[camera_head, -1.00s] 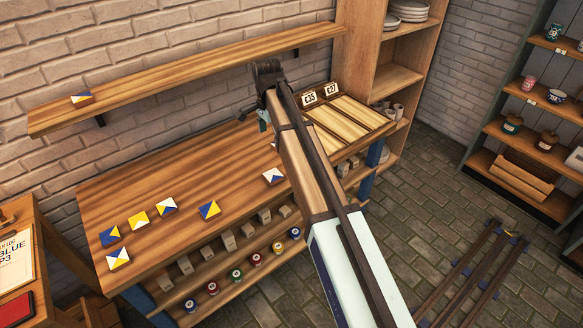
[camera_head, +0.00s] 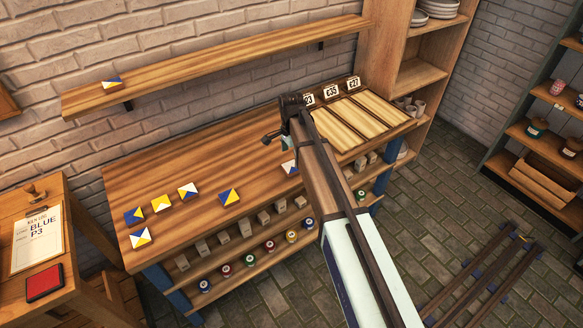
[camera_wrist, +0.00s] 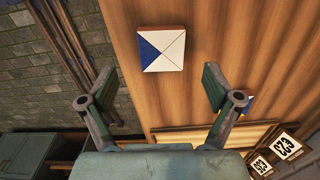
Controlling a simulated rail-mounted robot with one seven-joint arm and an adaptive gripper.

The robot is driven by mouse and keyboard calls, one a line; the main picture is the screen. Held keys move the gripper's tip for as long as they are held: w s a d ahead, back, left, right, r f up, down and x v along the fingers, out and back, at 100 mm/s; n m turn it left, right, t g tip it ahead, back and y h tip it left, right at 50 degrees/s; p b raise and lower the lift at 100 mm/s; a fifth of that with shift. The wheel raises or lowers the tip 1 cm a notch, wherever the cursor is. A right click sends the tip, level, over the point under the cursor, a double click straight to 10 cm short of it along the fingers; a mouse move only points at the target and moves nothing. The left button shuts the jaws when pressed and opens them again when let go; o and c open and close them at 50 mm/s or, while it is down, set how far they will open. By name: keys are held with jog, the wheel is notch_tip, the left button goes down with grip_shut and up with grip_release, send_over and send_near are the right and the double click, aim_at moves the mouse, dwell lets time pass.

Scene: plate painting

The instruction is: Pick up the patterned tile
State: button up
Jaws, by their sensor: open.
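Several patterned tiles lie on the wooden workbench (camera_head: 150,178). A white tile with a blue triangle (camera_wrist: 161,48) lies flat in the wrist view, ahead of and between the open fingers of my gripper (camera_wrist: 157,90), not touching them. In the head view my gripper (camera_head: 276,139) is over the bench, and a white and blue tile (camera_head: 290,167) shows beside my arm, partly hidden by it. A blue and yellow tile (camera_head: 229,197) lies to its left. More tiles, such as a white and blue one (camera_head: 188,190), form a group at the bench's left end.
A wall shelf (camera_head: 215,65) holds one tile (camera_head: 112,82) above the bench. Slatted trays with number cards (camera_head: 332,92) stand at the bench's right end. A side table with a clipboard (camera_head: 38,240) and red pad (camera_head: 44,283) is at left.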

aim_at(291, 166)
jog(key=shift+w+f+p, duration=0.15)
jog(key=shift+f+p, duration=1.05)
jog(key=shift+f, duration=1.35)
jog(key=c, duration=1.3)
